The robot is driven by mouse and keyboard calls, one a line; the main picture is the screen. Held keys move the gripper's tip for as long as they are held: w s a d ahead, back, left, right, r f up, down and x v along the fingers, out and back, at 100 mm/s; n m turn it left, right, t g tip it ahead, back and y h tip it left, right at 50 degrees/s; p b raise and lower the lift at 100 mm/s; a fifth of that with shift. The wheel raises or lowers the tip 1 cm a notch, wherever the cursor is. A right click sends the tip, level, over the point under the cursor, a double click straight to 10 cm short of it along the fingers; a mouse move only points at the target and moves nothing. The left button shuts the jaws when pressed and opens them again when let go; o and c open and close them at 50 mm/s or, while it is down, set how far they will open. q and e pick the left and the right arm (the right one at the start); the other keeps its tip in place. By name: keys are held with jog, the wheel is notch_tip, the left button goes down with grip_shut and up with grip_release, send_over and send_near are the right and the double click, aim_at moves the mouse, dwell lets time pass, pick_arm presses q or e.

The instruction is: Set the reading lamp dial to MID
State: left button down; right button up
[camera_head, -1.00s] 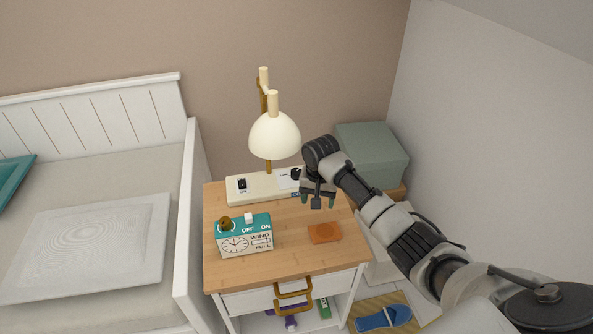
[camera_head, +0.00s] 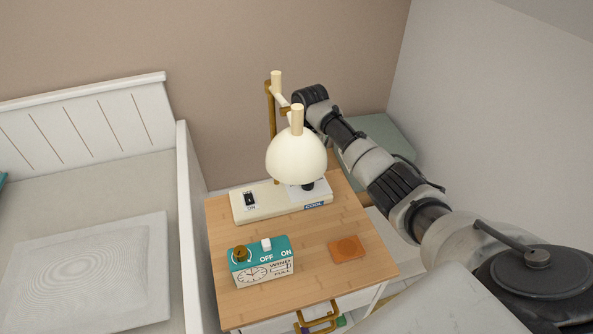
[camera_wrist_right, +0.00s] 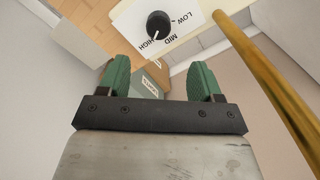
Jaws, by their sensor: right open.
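The reading lamp (camera_head: 296,158) stands at the back of the nightstand on a cream base (camera_head: 262,203). Its black dial (camera_wrist_right: 158,24) is in the upper middle of the right wrist view, on a white plate marked LOW, MID and HIGH. The dial's white pointer line appears to point at HIGH. In the head view the dial (camera_head: 308,186) shows just under the shade. My right gripper (camera_wrist_right: 159,78) is open and empty, its green fingers apart and short of the dial. In the head view the lamp hides it. My left gripper is not in view.
The brass lamp post (camera_wrist_right: 270,75) runs close to the right finger in the wrist view. A teal clock box (camera_head: 262,262) and an orange block (camera_head: 347,249) sit on the nightstand top (camera_head: 310,235). A green box (camera_head: 385,140) stands behind my right arm.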

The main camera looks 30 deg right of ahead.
jog(key=shift+w+f, duration=0.1)
jog(key=shift+f, duration=0.3)
jog(key=f, duration=0.2)
jog(key=s+f+b, duration=0.1)
jog(key=f, duration=0.1)
jog(key=shift+w+f+b, duration=0.15)
jog(key=shift+f+b, duration=0.15)
jog(key=shift+f, duration=0.55)
notch_tip(320, 180, down, 3)
jog(key=shift+w+f+b, duration=0.1)
jog(key=shift+f+b, duration=0.05)
jog(key=shift+b, duration=0.3)
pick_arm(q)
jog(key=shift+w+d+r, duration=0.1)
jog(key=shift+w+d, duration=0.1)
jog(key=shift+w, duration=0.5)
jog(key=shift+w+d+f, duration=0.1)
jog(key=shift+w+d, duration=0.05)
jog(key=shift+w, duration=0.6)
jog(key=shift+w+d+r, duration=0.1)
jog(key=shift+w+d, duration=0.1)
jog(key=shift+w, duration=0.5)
pick_arm(e)
jog(key=shift+f, duration=0.4)
jog(key=c, duration=0.9)
